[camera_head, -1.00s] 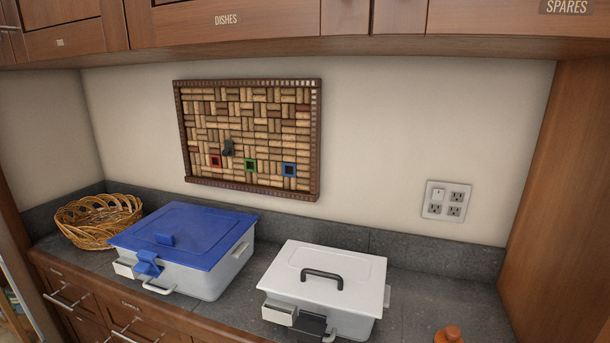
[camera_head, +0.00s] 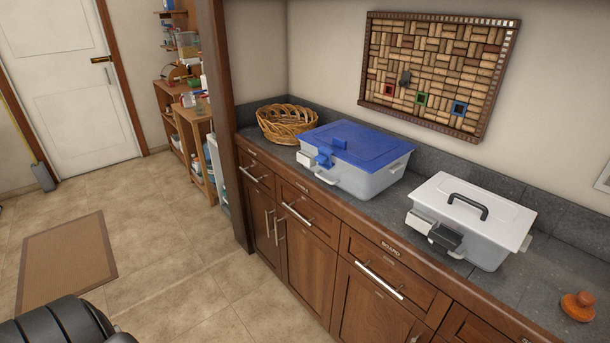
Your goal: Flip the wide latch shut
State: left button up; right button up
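A grey box (camera_head: 372,181) with a blue lid (camera_head: 350,144) stands on the counter. A blue latch (camera_head: 324,157) is at the front of its lid, beside a small white block (camera_head: 307,160) on the front wall. A second box (camera_head: 484,250) with a white lid (camera_head: 470,205) and dark handle (camera_head: 468,205) stands to its right. A dark latch-like piece (camera_head: 444,238) and a light block (camera_head: 418,221) are on its front. I cannot tell which is the wide latch, or whether either is shut. Neither gripper is in view; a black part of mine shows at bottom left.
A wicker basket (camera_head: 287,123) stands at the counter's far left and an orange-brown knobbed object (camera_head: 578,305) at its right. Cabinets with bar handles (camera_head: 378,281) line the front. The tiled floor is open, with a brown mat (camera_head: 66,262) and shelves (camera_head: 190,130) beyond.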

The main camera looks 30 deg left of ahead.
aim_at(323, 158)
jog(key=u, duration=0.35)
jog(key=i, duration=0.95)
jog(key=z, duration=0.4)
